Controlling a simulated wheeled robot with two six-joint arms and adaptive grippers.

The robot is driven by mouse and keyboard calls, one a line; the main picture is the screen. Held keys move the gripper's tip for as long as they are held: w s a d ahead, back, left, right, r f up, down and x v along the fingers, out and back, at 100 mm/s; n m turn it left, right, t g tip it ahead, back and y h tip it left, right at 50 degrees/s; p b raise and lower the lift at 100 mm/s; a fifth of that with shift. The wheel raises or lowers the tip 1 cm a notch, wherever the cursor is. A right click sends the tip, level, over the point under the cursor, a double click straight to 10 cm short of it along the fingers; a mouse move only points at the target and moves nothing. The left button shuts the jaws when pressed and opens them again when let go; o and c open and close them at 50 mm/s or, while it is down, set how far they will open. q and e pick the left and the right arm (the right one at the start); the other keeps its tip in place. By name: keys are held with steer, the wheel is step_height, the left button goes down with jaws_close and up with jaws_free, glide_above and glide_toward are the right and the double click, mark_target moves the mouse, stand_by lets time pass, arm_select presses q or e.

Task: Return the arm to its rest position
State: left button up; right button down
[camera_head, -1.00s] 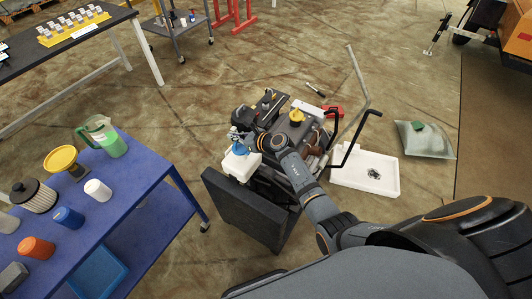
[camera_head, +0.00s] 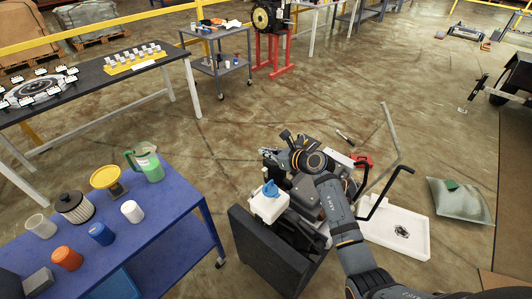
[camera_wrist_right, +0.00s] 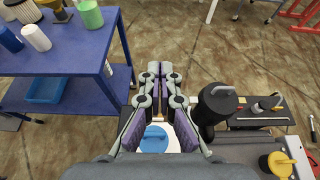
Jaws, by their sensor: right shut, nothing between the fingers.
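My right gripper (camera_head: 268,156) is shut and empty. It is above the machine, past the white tank (camera_head: 268,208) with the blue cap (camera_head: 270,188), and apart from both. In the right wrist view the closed fingers (camera_wrist_right: 160,70) point away over the floor, beside the blue table. The blue cap (camera_wrist_right: 153,139) shows below the fingers there. My right arm (camera_head: 345,225) reaches in from the lower right and hides part of the machine (camera_head: 308,192). My left gripper is not in view.
The blue table (camera_head: 165,205) at left holds a green jug (camera_head: 148,165), a yellow funnel-like piece (camera_head: 105,178) and several containers. A black panel (camera_head: 262,255) stands at the machine's front. A white tray (camera_head: 412,235) and a bag (camera_head: 460,200) lie right.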

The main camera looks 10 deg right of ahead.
steer(key=s+d+r+m+t+h, duration=0.2)
steer(key=d+r+m+t, duration=0.3)
steer(key=m, duration=0.3)
steer(key=s+d+r+m+t+h, duration=0.1)
steer(key=d+r+m+t+h, duration=0.2)
steer(key=r+m+t, duration=0.35)
steer(key=s+d+f+m+g+h, duration=0.35)
steer(key=s+d+m+h, duration=0.2)
steer(key=m, duration=0.55)
steer(key=s+d+f+m+g+h, duration=0.3)
steer(key=s+d+m+g+h, duration=0.3)
steer(key=m, duration=0.4)
steer(key=s+a+f+m+g+y, duration=0.4)
steer(key=s+f+g, duration=0.15)
steer(key=s, duration=0.45)
steer(key=s+a+f+m+g+y, duration=0.35)
steer(key=s+f, duration=0.35)
steer(key=s, duration=0.4)
step_height(320, 180, down, 26)
steer(key=s+d+f+g, duration=0.1)
steer(key=s+d, duration=0.1)
steer(key=s+d+f+g, duration=0.1)
steer(key=s+f, duration=1.5)
steer(key=s, duration=0.2)
steer(key=shift+g, duration=0.3)
